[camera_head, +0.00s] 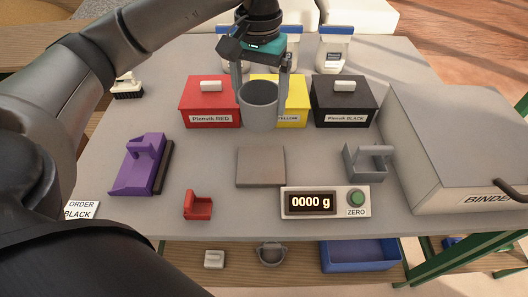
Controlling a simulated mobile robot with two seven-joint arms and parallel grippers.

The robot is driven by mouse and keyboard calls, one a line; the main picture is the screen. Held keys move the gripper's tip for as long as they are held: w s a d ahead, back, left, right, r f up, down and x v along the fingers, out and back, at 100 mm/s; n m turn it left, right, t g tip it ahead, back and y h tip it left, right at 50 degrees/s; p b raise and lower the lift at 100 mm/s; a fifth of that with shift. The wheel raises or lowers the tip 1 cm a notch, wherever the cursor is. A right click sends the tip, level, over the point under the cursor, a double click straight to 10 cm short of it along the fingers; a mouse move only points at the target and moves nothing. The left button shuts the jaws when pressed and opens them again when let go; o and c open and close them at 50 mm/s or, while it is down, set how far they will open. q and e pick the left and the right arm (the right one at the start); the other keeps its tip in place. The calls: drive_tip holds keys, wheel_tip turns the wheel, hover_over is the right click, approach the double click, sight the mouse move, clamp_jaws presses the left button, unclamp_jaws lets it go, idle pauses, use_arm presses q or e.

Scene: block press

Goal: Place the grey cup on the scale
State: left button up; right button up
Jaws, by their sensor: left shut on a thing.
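My left gripper (262,72) is shut on the grey cup (259,108), with one finger on each side of its rim. The cup is upright and hides part of the yellow box behind it. The grey scale plate (261,167) lies bare on the table, nearer to me than the cup. The cup appears to be above the table, but the exact height is hard to tell. The scale's display (312,202) reads 0000 g, with a green ZERO button beside it. My right gripper is not in view.
Red (209,103), yellow (294,104) and black (343,102) lidded boxes stand behind the scale. A purple tool (138,166) is at left, a small red scoop (198,205) in front, a grey holder (366,162) and large binder box (455,150) at right. Jars (334,48) stand at the back.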

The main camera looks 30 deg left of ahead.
use_arm(q)
drive_tip(key=shift+f+b, duration=1.1)
drive_tip(key=shift+f, duration=6.3)
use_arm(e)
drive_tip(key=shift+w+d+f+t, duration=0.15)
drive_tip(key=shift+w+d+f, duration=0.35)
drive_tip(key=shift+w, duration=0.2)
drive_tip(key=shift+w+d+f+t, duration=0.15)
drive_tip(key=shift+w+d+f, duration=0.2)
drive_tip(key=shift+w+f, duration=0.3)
use_arm(q)
drive_tip(key=shift+f, duration=0.15)
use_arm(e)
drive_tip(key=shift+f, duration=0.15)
use_arm(q)
drive_tip(key=o, duration=1)
